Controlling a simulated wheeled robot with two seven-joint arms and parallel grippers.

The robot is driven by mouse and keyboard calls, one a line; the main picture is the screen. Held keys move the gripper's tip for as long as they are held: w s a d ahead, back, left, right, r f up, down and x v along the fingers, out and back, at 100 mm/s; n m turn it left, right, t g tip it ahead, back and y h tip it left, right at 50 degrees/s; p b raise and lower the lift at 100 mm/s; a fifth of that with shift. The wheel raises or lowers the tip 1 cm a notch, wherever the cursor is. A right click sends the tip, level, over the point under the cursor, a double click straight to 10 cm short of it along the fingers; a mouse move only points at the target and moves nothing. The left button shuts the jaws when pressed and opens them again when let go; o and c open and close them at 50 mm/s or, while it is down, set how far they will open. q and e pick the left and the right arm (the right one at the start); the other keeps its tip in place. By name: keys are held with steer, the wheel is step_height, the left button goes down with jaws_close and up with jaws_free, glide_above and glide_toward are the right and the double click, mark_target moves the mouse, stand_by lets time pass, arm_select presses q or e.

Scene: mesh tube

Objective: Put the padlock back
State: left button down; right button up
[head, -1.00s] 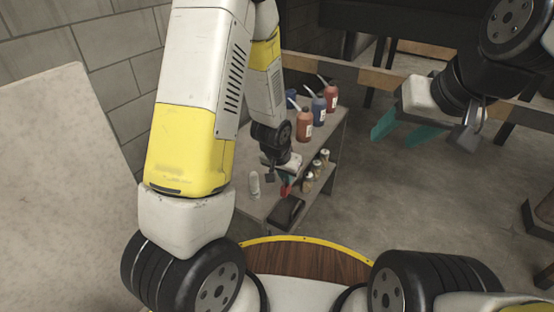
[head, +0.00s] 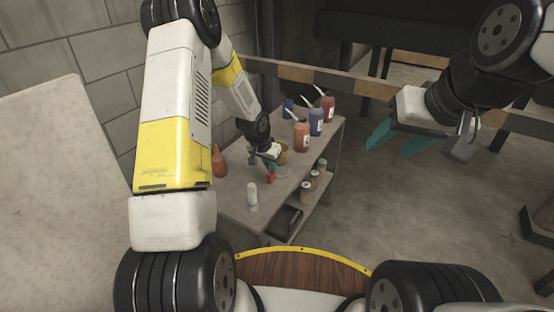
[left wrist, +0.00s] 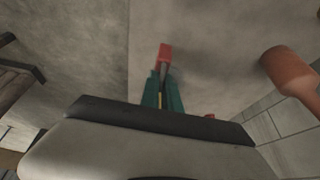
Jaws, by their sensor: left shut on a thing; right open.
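A small red padlock (head: 270,178) is between the teal fingers of my left gripper (head: 270,167), above the top of the grey cart (head: 230,200). The padlock also shows at the fingertips in the left wrist view (left wrist: 165,53). My left gripper is shut on it; whether the padlock touches the cart top is unclear. My right gripper (head: 395,139) is open and empty, raised at the right, well away from the cart.
Several pump bottles (head: 301,137) stand at the back right. The lower shelf holds jars (head: 309,186) and a dark object (head: 286,219).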

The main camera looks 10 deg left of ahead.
mark_target(271, 172)
arm_select(q)
steer(key=shift+f, duration=1.75)
steer(key=c, duration=1.6)
jaws_free()
steer(key=shift+f, duration=0.15)
